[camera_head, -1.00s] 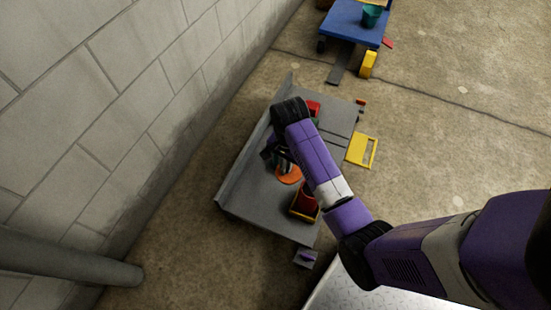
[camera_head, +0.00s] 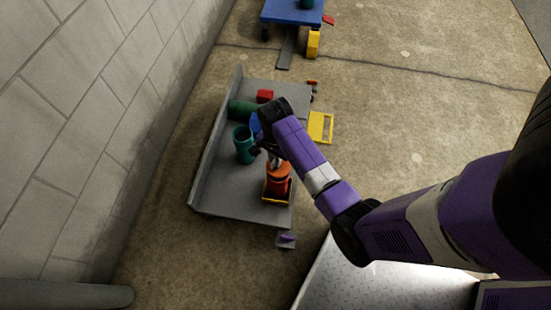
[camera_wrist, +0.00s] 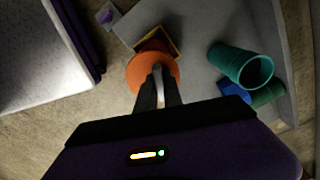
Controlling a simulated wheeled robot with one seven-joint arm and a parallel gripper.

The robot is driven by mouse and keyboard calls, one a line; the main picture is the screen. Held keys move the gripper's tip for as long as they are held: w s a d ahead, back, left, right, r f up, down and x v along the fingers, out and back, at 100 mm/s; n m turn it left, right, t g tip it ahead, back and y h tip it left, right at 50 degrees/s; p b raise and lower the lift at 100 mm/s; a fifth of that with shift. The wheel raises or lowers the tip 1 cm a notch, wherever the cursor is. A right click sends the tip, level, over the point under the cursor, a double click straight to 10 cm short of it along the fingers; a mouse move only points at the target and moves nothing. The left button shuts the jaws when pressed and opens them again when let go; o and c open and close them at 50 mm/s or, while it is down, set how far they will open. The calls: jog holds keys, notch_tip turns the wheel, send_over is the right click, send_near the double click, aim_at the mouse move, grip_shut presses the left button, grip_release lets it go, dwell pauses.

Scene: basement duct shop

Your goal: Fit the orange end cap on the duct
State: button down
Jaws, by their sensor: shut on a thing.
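My gripper (camera_wrist: 157,70) is shut on the orange end cap (camera_wrist: 138,77), a disc with a small grip part between the fingers. In the head view the cap (camera_head: 279,168) appears over a red-orange upright cylinder (camera_head: 276,186), likely the duct, standing in a yellow-edged holder (camera_head: 267,198). In the wrist view the cap hides much of the cylinder and holder (camera_wrist: 174,43). I cannot tell whether the cap touches the cylinder's rim. My arm partly covers the fingers in the head view.
A teal cylinder (camera_head: 243,147), a blue item (camera_head: 255,123), a green cylinder (camera_head: 241,108) and a red block (camera_head: 265,96) are on the grey bench (camera_head: 222,197). A yellow frame (camera_head: 320,127) lies to the right. The wall (camera_head: 120,110) is at left.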

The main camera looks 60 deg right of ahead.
jog(key=shift+f+b, duration=1.4)
jog(key=shift+f, duration=0.25)
jog(key=shift+r+p, duration=0.15)
jog(key=shift+p, duration=0.7)
jog(key=shift+f+b, duration=0.35)
jog(key=shift+f, duration=0.4)
jog(key=c, duration=1.8)
grip_release()
jog(key=shift+o, duration=0.2)
jog(key=shift+r, duration=0.1)
notch_tip(320, 180, up, 11)
jog(key=p, duration=1.2)
